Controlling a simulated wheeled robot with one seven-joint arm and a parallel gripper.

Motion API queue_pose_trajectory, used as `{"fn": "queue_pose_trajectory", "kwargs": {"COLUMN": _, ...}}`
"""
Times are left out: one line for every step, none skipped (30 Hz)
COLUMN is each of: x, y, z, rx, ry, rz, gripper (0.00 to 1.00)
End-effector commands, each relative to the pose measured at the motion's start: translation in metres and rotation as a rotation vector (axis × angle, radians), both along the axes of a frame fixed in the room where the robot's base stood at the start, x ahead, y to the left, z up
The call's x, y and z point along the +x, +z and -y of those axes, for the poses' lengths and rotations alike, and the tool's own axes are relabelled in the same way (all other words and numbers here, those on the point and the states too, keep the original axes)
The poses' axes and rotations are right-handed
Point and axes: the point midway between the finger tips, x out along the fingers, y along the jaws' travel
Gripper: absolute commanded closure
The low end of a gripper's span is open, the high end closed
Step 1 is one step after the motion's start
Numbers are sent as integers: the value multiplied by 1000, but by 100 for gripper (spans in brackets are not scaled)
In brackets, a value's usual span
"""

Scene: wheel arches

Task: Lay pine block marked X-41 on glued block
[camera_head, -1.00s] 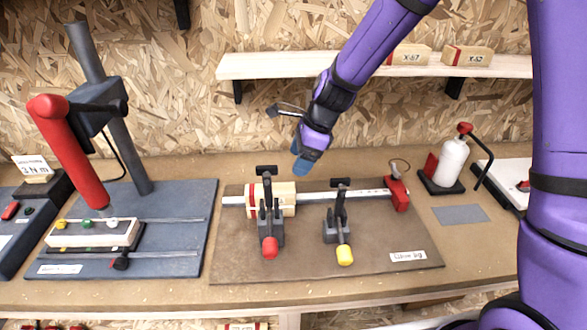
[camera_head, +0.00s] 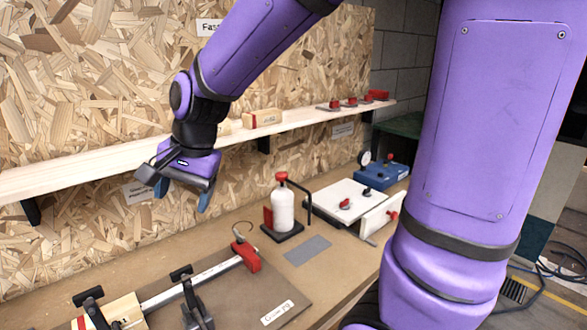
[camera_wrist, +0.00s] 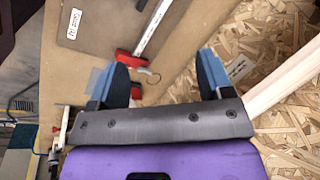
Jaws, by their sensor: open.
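My gripper (camera_head: 182,196) is open and empty in the head view, pointing down in front of the wall shelf and above the back of the bench. Its two blue fingers also show apart in the wrist view (camera_wrist: 158,76). A pine block (camera_head: 263,118) lies on the shelf, right of my wrist; its mark is too small to read. Another block (camera_head: 226,127) is partly hidden behind my arm. The glued block (camera_head: 126,308) sits in the clamping jig at the lower left, partly cut off by the picture edge.
The shelf (camera_head: 90,172) runs along the wall behind my gripper. Toggle clamps (camera_head: 192,300) and a red-ended bar (camera_head: 246,256) stand on the jig board. A white bottle (camera_head: 283,208) stands right of it. A grey pad (camera_head: 307,249) lies flat.

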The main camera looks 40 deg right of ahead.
Motion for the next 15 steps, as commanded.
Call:
{"fn": "queue_pose_trajectory", "kwargs": {"x": -12, "y": 13, "z": 10, "rx": -28, "ry": 50, "rz": 39, "gripper": 27}}
{"fn": "queue_pose_trajectory", "kwargs": {"x": -20, "y": 18, "z": 16, "rx": -48, "ry": 85, "rz": 58, "gripper": 27}}
{"fn": "queue_pose_trajectory", "kwargs": {"x": -30, "y": 25, "z": 23, "rx": -75, "ry": 132, "rz": 83, "gripper": 27}}
{"fn": "queue_pose_trajectory", "kwargs": {"x": -37, "y": 31, "z": 29, "rx": -95, "ry": 164, "rz": 102, "gripper": 27}}
{"fn": "queue_pose_trajectory", "kwargs": {"x": -45, "y": 35, "z": 34, "rx": -115, "ry": 199, "rz": 119, "gripper": 27}}
{"fn": "queue_pose_trajectory", "kwargs": {"x": -55, "y": 41, "z": 41, "rx": -144, "ry": 245, "rz": 141, "gripper": 27}}
{"fn": "queue_pose_trajectory", "kwargs": {"x": -63, "y": 45, "z": 47, "rx": -166, "ry": 278, "rz": 158, "gripper": 27}}
{"fn": "queue_pose_trajectory", "kwargs": {"x": -71, "y": 49, "z": 52, "rx": -188, "ry": 310, "rz": 173, "gripper": 27}}
{"fn": "queue_pose_trajectory", "kwargs": {"x": -82, "y": 54, "z": 59, "rx": -217, "ry": 354, "rz": 193, "gripper": 27}}
{"fn": "queue_pose_trajectory", "kwargs": {"x": -90, "y": 57, "z": 64, "rx": -240, "ry": 386, "rz": 209, "gripper": 27}}
{"fn": "queue_pose_trajectory", "kwargs": {"x": -98, "y": 60, "z": 69, "rx": -262, "ry": 418, "rz": 221, "gripper": 27}}
{"fn": "queue_pose_trajectory", "kwargs": {"x": -109, "y": 63, "z": 75, "rx": -293, "ry": 459, "rz": 238, "gripper": 27}}
{"fn": "queue_pose_trajectory", "kwargs": {"x": -117, "y": 66, "z": 80, "rx": -314, "ry": 488, "rz": 251, "gripper": 27}}
{"fn": "queue_pose_trajectory", "kwargs": {"x": -124, "y": 67, "z": 84, "rx": -337, "ry": 517, "rz": 260, "gripper": 27}}
{"fn": "queue_pose_trajectory", "kwargs": {"x": -134, "y": 69, "z": 89, "rx": -362, "ry": 554, "rz": 272, "gripper": 27}}
